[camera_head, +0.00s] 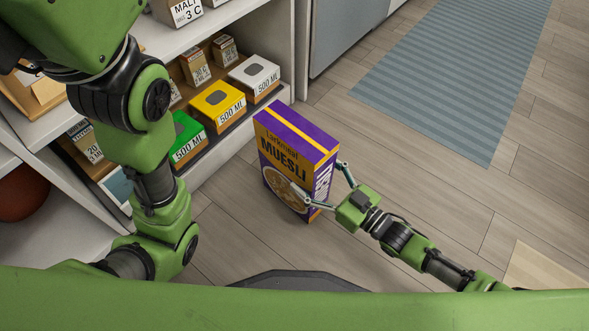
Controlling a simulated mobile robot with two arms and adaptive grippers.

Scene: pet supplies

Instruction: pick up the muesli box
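My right gripper (321,180) comes in from the lower right and straddles the box's right side. One finger lies over the front face and the other is at the rear edge; both appear to touch it. The box seems held clear of the floor, though its underside is hidden. My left arm comes down on the left; its gripper is not visible.
A white shelf (292,95) on the left holds a green-topped box (186,131), a yellow box (217,100), a white box (253,73) and other cartons. A reddish ball (22,194) is at far left. Wooden floor (420,130) is open at right, with a striped rug (455,75).

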